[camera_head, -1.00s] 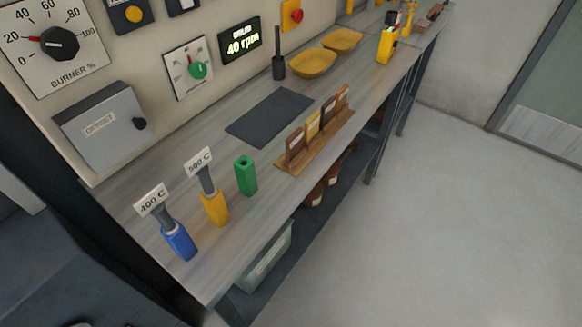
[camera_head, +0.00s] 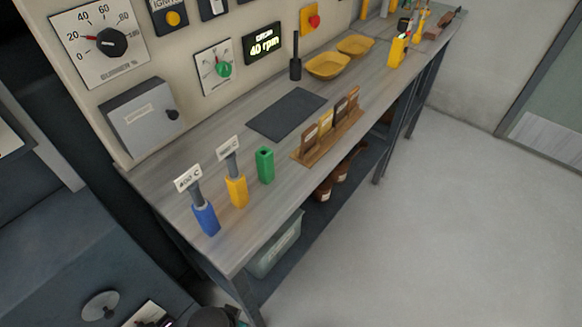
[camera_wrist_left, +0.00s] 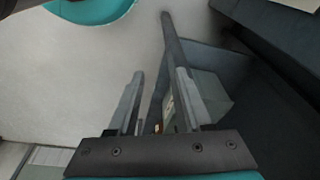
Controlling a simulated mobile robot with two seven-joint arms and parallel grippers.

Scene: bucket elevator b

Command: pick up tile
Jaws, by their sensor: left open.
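Several upright tiles stand in a wooden rack (camera_head: 330,145) near the front edge of the bench in the head view. I cannot tell which tile the task means. My left gripper (camera_wrist_left: 160,88) shows in the left wrist view with its two fingers apart and nothing clear held between them. Beyond the fingers are floor and dark surfaces, and no tile is clearly seen there. My right gripper is not in view.
Blue (camera_head: 206,218), yellow (camera_head: 237,191) and green (camera_head: 265,166) blocks stand on the bench left of the rack. A dark mat (camera_head: 286,113) lies behind the rack. Yellow bowls (camera_head: 328,66) are farther back. A bin (camera_head: 275,247) sits below. The floor on the right is clear.

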